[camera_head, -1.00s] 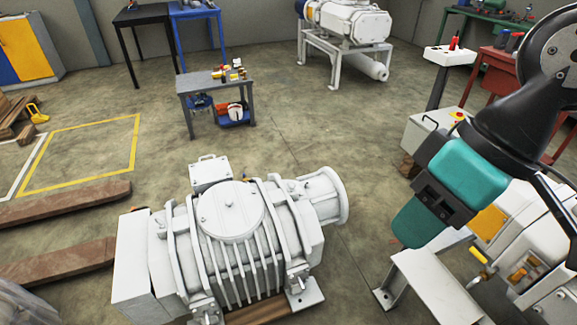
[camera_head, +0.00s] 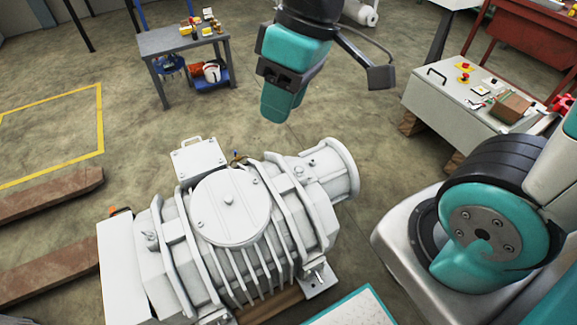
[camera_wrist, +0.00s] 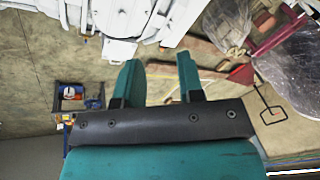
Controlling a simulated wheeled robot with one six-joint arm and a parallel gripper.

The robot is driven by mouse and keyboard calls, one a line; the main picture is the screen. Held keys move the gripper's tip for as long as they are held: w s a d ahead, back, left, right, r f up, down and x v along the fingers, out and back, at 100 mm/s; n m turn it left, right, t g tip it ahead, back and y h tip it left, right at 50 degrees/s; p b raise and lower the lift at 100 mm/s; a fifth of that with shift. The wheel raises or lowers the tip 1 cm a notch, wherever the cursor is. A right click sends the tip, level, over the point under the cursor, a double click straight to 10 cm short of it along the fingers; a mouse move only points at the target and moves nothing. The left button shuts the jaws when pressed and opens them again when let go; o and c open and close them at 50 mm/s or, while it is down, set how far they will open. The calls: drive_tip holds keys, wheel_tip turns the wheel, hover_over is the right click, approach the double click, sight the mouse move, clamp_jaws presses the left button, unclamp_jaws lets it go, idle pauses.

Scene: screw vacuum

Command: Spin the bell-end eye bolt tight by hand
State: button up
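The white vacuum pump (camera_head: 230,225) lies in the lower middle of the head view, its flared bell end (camera_head: 345,172) at the right. A small eye-like fitting (camera_head: 152,238) stands on its left side. Small fittings (camera_head: 298,172) sit near the bell end, too small to tell which is the eye bolt. My gripper (camera_head: 280,112) hangs above and beyond the pump, fingers pointing down, apart from it. In the wrist view its two teal fingers (camera_wrist: 158,75) are spread with nothing between them. Part of the pump (camera_wrist: 110,18) shows at the top there.
A grey table (camera_head: 185,42) with small items stands behind. A control box (camera_head: 465,100) with red buttons stands at the right. Wooden beams (camera_head: 50,255) lie on the left. Open floor surrounds the pump's far side.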

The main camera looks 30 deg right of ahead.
drive_tip(key=w+d+f+n+h+b, duration=0.1)
drive_tip(key=w+d+f+b, duration=0.25)
drive_tip(key=w+f, duration=0.5)
drive_tip(key=w+d+f+h+b, duration=0.1)
drive_tip(key=w+d+f+b, duration=0.2)
drive_tip(key=w+d+f, duration=0.35)
drive_tip(key=n+h+b, duration=0.1)
drive_tip(key=n+b, duration=0.1)
drive_tip(key=b, duration=0.3)
hover_over(300, 166)
wheel_tip(300, 166, down, 16)
drive_tip(key=shift+h, duration=0.3)
wheel_tip(300, 166, down, 17)
drive_tip(key=shift+w+d+r+b, duration=0.1)
drive_tip(key=shift+w+b, duration=0.05)
drive_tip(key=shift+b, duration=0.75)
drive_tip(key=shift+f, duration=0.75)
drive_tip(key=shift+c, duration=0.2)
clamp_jaws()
